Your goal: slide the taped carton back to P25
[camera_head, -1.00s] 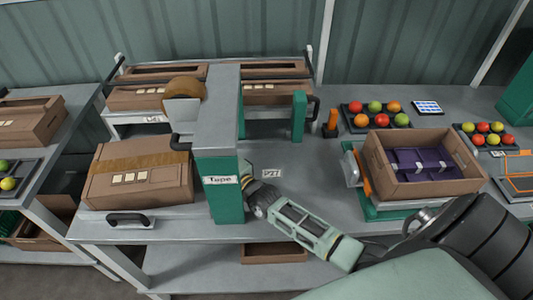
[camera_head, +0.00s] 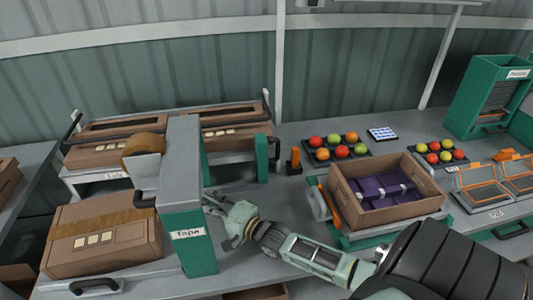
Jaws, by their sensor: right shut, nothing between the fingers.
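The taped carton (camera_head: 128,240) is a closed brown box with a tape band across its top and pale labels on its front. It sits at the left of the bench, left of the green and grey tape machine (camera_head: 188,245) marked "Tape". My right gripper (camera_head: 208,201) is shut and empty, just right of the machine's post and low over the bench. The post stands between it and the carton, and they are apart. I cannot read a P25 label; a small label (camera_head: 112,174) at the back left is too blurred. My left gripper is not in view.
An open carton with purple inserts (camera_head: 342,187) sits on a scale at the right.

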